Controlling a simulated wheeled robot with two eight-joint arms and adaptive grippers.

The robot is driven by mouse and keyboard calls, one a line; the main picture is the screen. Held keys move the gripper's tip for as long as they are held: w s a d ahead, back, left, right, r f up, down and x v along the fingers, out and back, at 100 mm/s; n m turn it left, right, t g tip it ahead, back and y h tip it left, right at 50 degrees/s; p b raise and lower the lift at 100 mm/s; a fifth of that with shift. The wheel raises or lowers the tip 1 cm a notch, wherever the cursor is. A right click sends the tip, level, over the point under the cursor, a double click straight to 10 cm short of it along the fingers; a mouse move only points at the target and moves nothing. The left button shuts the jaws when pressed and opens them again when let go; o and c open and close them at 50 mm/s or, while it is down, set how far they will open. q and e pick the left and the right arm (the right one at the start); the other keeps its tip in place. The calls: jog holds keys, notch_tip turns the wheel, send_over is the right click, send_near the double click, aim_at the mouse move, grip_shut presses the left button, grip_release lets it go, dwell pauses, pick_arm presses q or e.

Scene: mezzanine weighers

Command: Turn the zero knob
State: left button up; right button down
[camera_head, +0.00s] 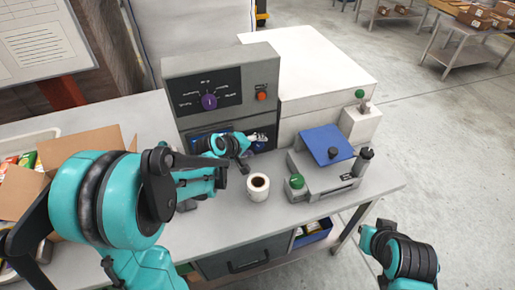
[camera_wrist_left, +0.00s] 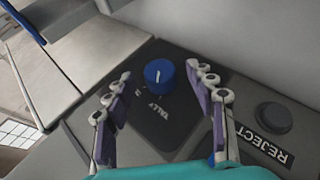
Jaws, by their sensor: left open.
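A round blue knob (camera_wrist_left: 160,73) with a white pointer line sits on a dark plate in the left wrist view. Letters like "TALLY" show beside it. In the head view the blue knob (camera_head: 260,146) is low on the right of the grey console. My left gripper (camera_head: 251,151) is open in front of it. In the wrist view its fingers stand on either side of the knob, with nothing held; contact cannot be told. A purple knob (camera_head: 209,102) sits on the console's upper dark panel. I cannot read which knob is marked zero. My right gripper is not in view.
A black REJECT button (camera_wrist_left: 273,117) is right of the fingers. An orange button (camera_head: 262,96) is on the console (camera_head: 220,65). A white cup (camera_head: 258,188) with dark contents stands below the gripper. A scale (camera_head: 327,145) with a blue plate is to the right, an open carton (camera_head: 85,146) left.

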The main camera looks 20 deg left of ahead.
pick_arm(q)
jog(key=shift+x, duration=0.8)
jog(key=c, duration=1.1)
jog(key=shift+c, duration=0.2)
